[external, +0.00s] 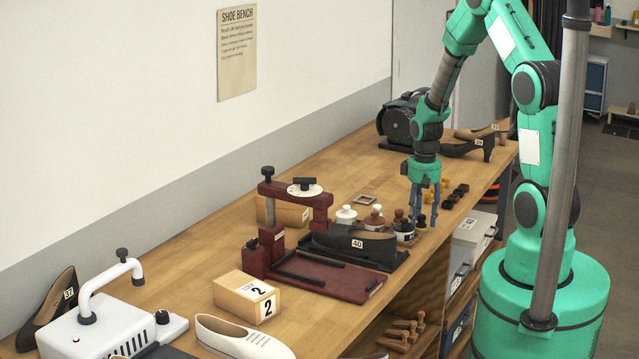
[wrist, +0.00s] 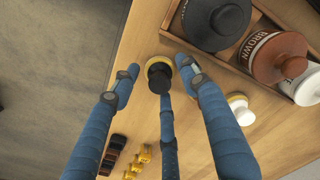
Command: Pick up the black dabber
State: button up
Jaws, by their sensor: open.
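The black dabber (wrist: 159,78) stands on the wooden bench in the wrist view, a black knob with a yellowish rim at its base. My gripper (wrist: 157,88) is open, with its blue fingers spread around the dabber. I see no finger clearly pressed on it. In the external view my gripper (external: 419,213) points straight down near the bench's front edge. The dabber is hard to make out there among the fingers.
A wooden tray (wrist: 190,51) with a black-lidded jar (wrist: 215,22) and a BROWN jar (wrist: 277,58) is close on the right. A white dabber (wrist: 241,109) stands nearby. The shoe press (external: 330,284) is to the left. Small yellow and dark blocks lie behind my gripper.

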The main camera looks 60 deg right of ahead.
jog(key=shift+f, duration=0.5)
jog(key=c, duration=0.7)
